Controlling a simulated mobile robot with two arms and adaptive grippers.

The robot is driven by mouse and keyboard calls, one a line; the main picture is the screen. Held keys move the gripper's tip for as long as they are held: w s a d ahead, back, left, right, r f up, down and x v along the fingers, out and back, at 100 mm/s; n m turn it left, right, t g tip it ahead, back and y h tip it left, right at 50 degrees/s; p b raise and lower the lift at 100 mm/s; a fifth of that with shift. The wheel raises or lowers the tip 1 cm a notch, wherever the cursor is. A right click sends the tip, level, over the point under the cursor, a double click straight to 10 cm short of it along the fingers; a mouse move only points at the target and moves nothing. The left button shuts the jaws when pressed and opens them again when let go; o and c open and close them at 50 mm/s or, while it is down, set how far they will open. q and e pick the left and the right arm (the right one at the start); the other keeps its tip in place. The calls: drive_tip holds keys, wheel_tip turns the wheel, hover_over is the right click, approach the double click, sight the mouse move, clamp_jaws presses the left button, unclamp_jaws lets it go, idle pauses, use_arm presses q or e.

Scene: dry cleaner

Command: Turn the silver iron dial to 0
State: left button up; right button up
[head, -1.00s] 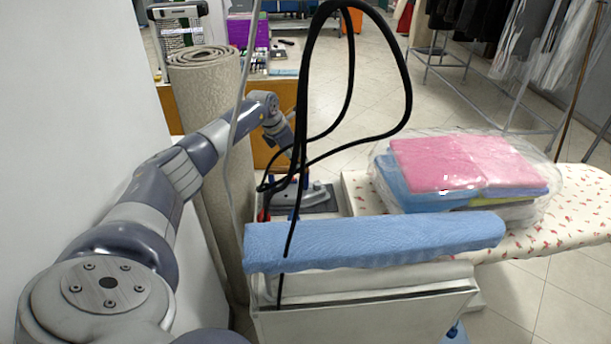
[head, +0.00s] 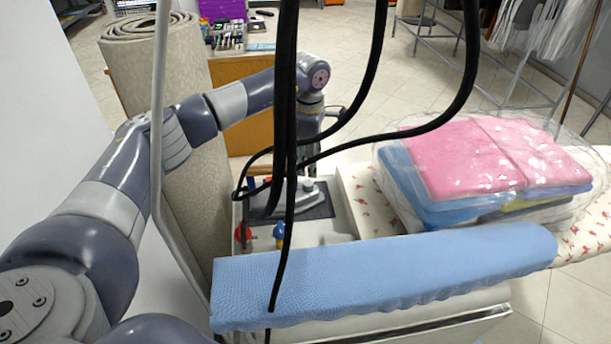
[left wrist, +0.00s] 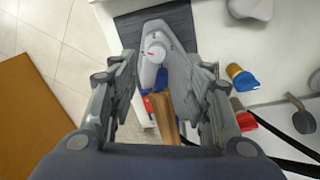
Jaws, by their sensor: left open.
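The silver iron (head: 284,198) lies on a dark mat (head: 322,211) on the ironing unit. In the left wrist view the iron (left wrist: 149,77) shows from above, with its round white dial (left wrist: 155,52) near the tip and a brown handle (left wrist: 166,112) behind it. A small red mark shows on the dial; the printed numbers are too small to read surely. In the head view this gripper (head: 313,160) is over the iron, partly behind black cables. My right gripper is out of view.
Black cables (head: 285,100) hang in front of the iron. A blue padded board (head: 385,270) is nearer, and bagged folded clothes (head: 490,165) lie on the ironing board to the right. A rolled carpet (head: 190,150) stands left. Red (head: 242,232) and blue-yellow (head: 279,236) items stand near the iron.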

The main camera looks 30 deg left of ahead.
sight(309, 183)
use_arm(q)
wheel_tip(309, 183, down, 2)
drive_tip(key=f, duration=0.2)
drive_tip(key=f+p, duration=0.1)
drive_tip(key=shift+w+a+f, duration=0.2)
drive_tip(key=shift+w, duration=0.05)
wheel_tip(309, 183, down, 3)
drive_tip(key=shift+w+r+p, duration=0.1)
drive_tip(key=shift+r+p, duration=0.05)
drive_tip(key=shift+p, duration=0.15)
drive_tip(key=c, duration=1)
clamp_jaws()
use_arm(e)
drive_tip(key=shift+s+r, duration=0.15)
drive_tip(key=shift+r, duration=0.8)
